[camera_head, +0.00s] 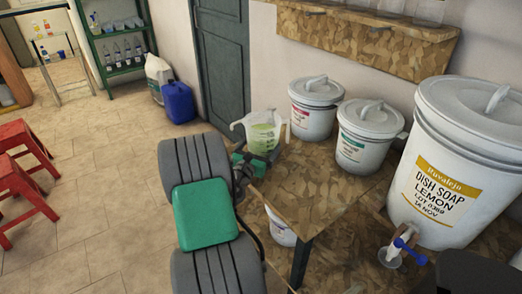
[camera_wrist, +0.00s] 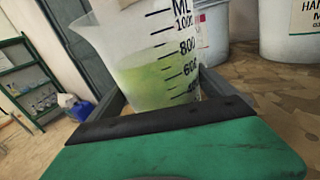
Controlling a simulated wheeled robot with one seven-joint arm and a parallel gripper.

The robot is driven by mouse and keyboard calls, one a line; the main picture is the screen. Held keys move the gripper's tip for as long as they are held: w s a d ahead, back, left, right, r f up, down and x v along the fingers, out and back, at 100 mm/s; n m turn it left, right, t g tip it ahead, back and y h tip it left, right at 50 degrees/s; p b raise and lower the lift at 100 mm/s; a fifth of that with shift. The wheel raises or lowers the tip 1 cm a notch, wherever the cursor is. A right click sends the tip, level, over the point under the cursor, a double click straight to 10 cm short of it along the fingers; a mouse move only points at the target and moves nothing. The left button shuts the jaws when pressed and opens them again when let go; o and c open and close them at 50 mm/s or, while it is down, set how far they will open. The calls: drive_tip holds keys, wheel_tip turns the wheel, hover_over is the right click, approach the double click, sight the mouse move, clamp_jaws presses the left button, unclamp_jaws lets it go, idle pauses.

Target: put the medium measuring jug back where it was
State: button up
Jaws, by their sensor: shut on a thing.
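A clear measuring jug (camera_head: 263,132) with pale green liquid is in my gripper (camera_head: 256,163), by the left edge of the wooden table (camera_head: 310,185). The jug looks roughly upright; I cannot tell whether its base touches the tabletop. In the wrist view the jug (camera_wrist: 150,65) stands between the two fingers of my gripper (camera_wrist: 163,95), with black marks up to 1000 ML. The liquid reaches near the 800 mark. The jug's lower part is hidden behind my gripper.
Two white lidded drums (camera_head: 315,108) (camera_head: 365,138) stand at the back of the table. A wall shelf (camera_head: 365,42) hangs above. Red stools (camera_head: 22,180) stand left.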

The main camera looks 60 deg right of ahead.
drive_tip(key=shift+f, duration=0.4)
drive_tip(key=shift+f, duration=0.2)
drive_tip(key=o, duration=1.7)
drive_tip(key=shift+f, duration=0.1)
drive_tip(key=shift+a, duration=0.25)
drive_tip(key=a, duration=0.7)
drive_tip(key=s+a, duration=0.1)
drive_tip(key=a, duration=0.3)
drive_tip(key=shift+a+b, duration=0.35)
drive_tip(key=shift+b, duration=0.05)
